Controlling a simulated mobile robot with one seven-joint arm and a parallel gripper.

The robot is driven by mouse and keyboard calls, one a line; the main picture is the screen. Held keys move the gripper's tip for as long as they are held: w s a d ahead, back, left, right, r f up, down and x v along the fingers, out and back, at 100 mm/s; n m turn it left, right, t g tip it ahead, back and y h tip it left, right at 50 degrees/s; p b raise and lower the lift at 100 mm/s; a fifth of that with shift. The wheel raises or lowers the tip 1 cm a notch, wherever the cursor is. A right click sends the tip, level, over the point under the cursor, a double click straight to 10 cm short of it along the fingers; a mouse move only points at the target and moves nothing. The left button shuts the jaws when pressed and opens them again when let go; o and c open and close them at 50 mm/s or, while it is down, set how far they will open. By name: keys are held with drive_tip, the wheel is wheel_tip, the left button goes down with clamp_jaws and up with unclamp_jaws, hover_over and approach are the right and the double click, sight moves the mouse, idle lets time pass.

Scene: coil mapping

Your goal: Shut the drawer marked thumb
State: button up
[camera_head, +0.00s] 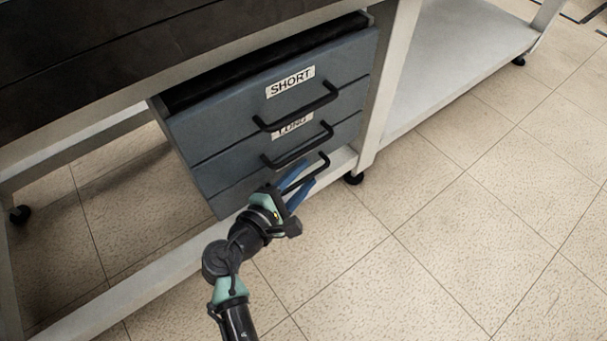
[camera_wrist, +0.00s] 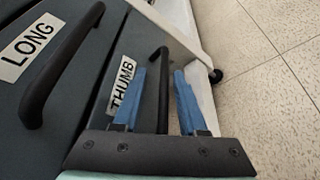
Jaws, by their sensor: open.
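The drawer marked THUMB (camera_wrist: 131,48) is the lowest of three blue-grey drawers; its white label (camera_wrist: 122,84) shows in the wrist view, partly behind a finger. In the head view this bottom drawer (camera_head: 234,197) is partly hidden by my gripper, and its label does not show. Its black bar handle (camera_wrist: 163,92) lies between my gripper's (camera_wrist: 160,76) two blue fingers, one on each side. The fingers are open, with visible gaps to the handle. In the head view my gripper (camera_head: 303,174) is at the handle's near end. How far the drawer stands out is hard to tell.
Above are the LONG drawer (camera_head: 230,165) and the SHORT drawer (camera_head: 225,118), each with a protruding black handle. A pale bench leg (camera_head: 385,80) and a low shelf (camera_head: 450,60) stand to the right. The tiled floor (camera_head: 430,250) in front is clear.

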drive_tip(key=p+v, duration=0.5)
drive_tip(key=v, duration=0.7)
drive_tip(key=shift+s+a+p, duration=0.15)
drive_tip(key=shift+s+p, duration=0.05)
drive_tip(key=shift+p, duration=0.1)
